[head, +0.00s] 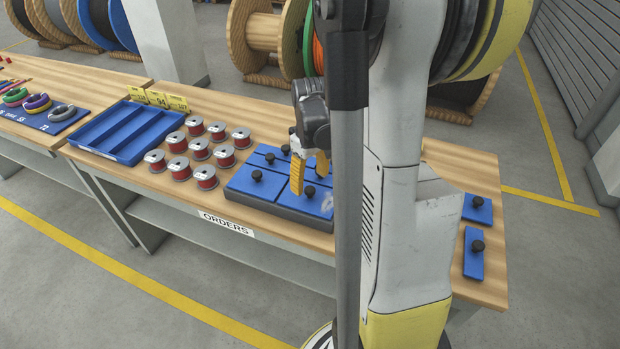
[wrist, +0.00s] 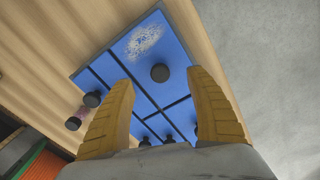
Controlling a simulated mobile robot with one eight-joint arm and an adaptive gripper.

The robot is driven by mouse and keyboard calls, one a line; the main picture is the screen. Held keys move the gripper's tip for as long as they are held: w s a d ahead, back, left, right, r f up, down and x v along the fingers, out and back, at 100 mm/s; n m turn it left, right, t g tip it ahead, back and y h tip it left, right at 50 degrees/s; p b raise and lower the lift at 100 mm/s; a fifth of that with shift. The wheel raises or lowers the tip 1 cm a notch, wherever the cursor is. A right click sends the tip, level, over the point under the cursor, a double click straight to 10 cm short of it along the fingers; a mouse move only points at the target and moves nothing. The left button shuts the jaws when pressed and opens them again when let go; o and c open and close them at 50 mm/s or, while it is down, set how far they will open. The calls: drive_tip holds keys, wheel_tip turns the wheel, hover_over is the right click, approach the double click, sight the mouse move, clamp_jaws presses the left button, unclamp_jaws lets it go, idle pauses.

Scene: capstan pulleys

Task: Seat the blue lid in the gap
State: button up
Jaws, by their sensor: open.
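A dark tray (head: 262,204) on the table holds several blue lids with black knobs. My gripper (head: 308,181) is over its right part, pointing down, open and empty. In the wrist view the fingers of my gripper (wrist: 160,80) are spread to either side of a black knob (wrist: 160,73). That knob stands on a blue lid with a pale speckled patch (wrist: 145,42); I cannot tell whether the fingers reach down to it. Two loose blue lids, a small one (head: 477,211) and a longer one (head: 473,262), lie at the table's right end. No open gap shows; my arm hides part of the tray.
Several red wire spools (head: 200,150) stand left of the tray. A blue divided tray (head: 125,132) and yellow number cards (head: 158,98) are further left. Large cable reels (head: 265,40) stand behind the table. Bare wood (head: 460,165) shows at the right.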

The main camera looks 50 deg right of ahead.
sight(310, 190)
drive_tip(key=shift+r, duration=0.15)
wheel_tip(310, 190, up, 12)
drive_tip(key=shift+s, duration=0.15)
drive_tip(key=shift+a, duration=0.15)
idle(0.4)
